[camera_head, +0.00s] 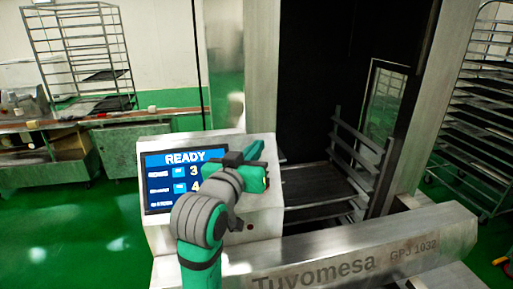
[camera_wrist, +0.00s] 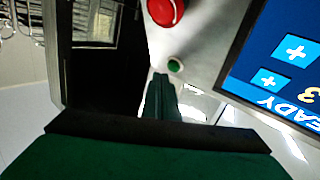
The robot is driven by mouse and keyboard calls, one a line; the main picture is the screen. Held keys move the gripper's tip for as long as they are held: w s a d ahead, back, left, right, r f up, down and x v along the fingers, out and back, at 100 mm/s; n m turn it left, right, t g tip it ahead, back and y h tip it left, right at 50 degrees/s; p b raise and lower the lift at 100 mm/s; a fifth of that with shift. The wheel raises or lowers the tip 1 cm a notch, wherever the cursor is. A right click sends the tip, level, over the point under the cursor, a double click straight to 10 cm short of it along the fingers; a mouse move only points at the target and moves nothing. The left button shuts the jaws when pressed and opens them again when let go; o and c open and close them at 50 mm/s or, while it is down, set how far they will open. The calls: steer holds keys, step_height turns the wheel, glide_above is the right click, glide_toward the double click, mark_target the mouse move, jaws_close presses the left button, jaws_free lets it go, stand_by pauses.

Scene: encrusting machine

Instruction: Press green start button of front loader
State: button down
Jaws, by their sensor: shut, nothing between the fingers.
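The green start button (camera_wrist: 174,66) is a small round button on the metal panel in the wrist view. A larger red button (camera_wrist: 166,10) lies above it in that picture. My gripper (camera_wrist: 160,77) is shut and empty, its tips just left of and slightly below the green button in the wrist view. I cannot tell whether they touch the panel. In the head view my gripper (camera_head: 255,150) is at the upper right of the control box (camera_head: 265,215) of the front loader, and the green button is hidden there behind my arm.
The control box's screen (camera_head: 157,183) reads READY; it also shows in the wrist view (camera_wrist: 290,60). A metal beam (camera_head: 340,255) marked Tuvomesa crosses in front of the dark loader opening. A rack (camera_head: 340,190) stands inside it. Green floor (camera_head: 110,230) is open at left.

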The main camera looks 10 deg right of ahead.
steer(key=shift+w, duration=0.1)
steer(key=shift+w+f, duration=0.25)
steer(key=shift+w, duration=0.1)
steer(key=shift+w+f, duration=0.2)
steer(key=shift+w, duration=0.1)
stand_by(0.9)
steer(key=shift+s, duration=0.1)
steer(key=shift+s+r, duration=0.45)
steer(key=shift+s, duration=0.15)
